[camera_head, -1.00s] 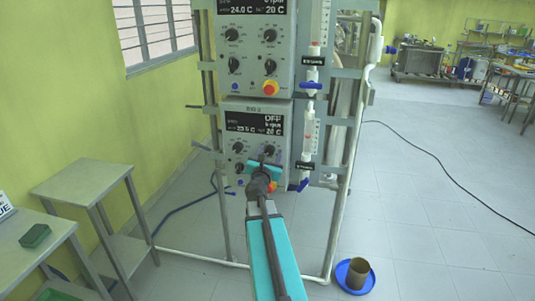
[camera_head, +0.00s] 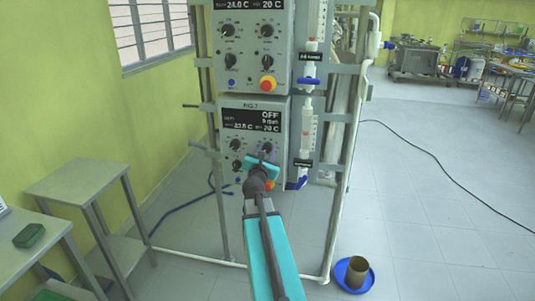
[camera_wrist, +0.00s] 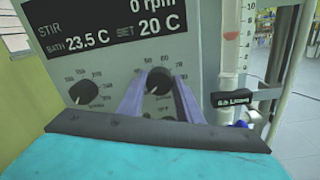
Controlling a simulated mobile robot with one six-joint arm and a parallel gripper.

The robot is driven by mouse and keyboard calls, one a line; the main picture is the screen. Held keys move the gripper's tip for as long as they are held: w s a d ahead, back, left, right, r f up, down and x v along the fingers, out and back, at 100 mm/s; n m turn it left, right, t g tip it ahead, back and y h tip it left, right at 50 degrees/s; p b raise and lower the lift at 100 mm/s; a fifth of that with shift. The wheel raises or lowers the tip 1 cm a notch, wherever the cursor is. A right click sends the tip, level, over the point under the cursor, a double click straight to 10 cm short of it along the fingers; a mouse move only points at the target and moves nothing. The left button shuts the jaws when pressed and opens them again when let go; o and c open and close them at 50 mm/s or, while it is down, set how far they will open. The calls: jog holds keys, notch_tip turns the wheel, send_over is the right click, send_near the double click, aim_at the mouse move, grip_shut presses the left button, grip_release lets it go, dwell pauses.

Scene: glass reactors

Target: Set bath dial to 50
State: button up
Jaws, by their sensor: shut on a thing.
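The lower control unit (camera_head: 229,165) has a black display (camera_head: 252,120) and several black knobs. In the wrist view the display (camera_wrist: 110,22) reads 0 rpm, BATH 23.5 C and SET 20 C. The bath dial, a black round knob with a printed scale (camera_wrist: 158,79), sits below the SET reading. My gripper (camera_wrist: 158,84) has its purple fingers on either side of this dial and is shut on it. In the head view my gripper (camera_head: 265,152) reaches the upper right knob of the lower unit. The dial's exact pointer position is hard to read.
Another black knob (camera_wrist: 84,92) is left of the dial. A similar unit (camera_head: 250,50) hangs above, with a red-yellow button (camera_head: 267,84). Glassware with blue valves (camera_head: 297,183) is close on the right. A steel table (camera_head: 70,183) stands left; a blue dish (camera_head: 355,284) is on the floor.

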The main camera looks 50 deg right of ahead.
jog(key=shift+w+a+f+m+g+h+b, duration=0.1)
jog(key=shift+f+m+h+b, duration=0.05)
jog(key=shift+m+b, duration=4.05)
jog(key=shift+s+a+f+m+g+h+b, duration=0.15)
jog(key=shift+m+b, duration=3.05)
jog(key=shift+b, duration=2)
jog(key=shift+w+d+f+m+g+h+b, duration=0.1)
jog(key=shift+w+f+m+b, duration=0.05)
jog(key=shift+m+b, duration=4.05)
jog(key=shift+n+b, duration=0.3)
jog(key=shift+b, duration=0.25)
jog(key=o, duration=1)
jog(key=shift+r, duration=0.15)
jog(key=shift+a, duration=0.15)
